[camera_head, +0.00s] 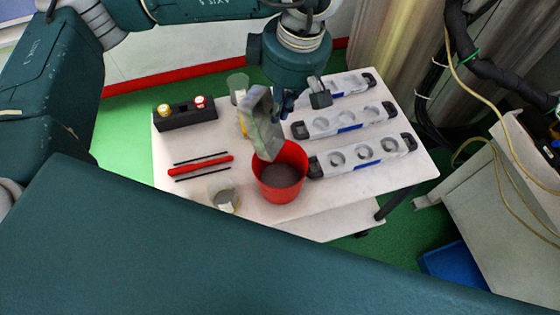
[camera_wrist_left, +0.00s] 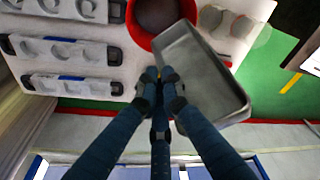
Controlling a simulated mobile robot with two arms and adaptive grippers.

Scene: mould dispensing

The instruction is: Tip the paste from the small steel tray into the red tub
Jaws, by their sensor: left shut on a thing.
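The small steel tray (camera_head: 262,124) is steeply tilted in the head view, its lower end at the back rim of the red tub (camera_head: 296,190). I cannot tell whether tray and rim touch. My left gripper (camera_head: 287,104) is shut on the tray's edge; in the left wrist view its fingertips (camera_wrist_left: 160,78) meet the edge of the tray (camera_wrist_left: 203,75). The tub (camera_wrist_left: 140,36) stands upright on the table, with dark grey matter (camera_head: 281,175) inside. No separate paste can be made out in the tray. My right gripper is not in view.
Several white moulds with round hollows (camera_head: 362,151) lie right of the tub on the white table (camera_head: 215,150). A clear cup (camera_head: 224,198) stands front left. A black holder (camera_head: 185,116) and red and black sticks (camera_head: 200,165) lie left. A clear beaker (camera_head: 238,84) stands behind.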

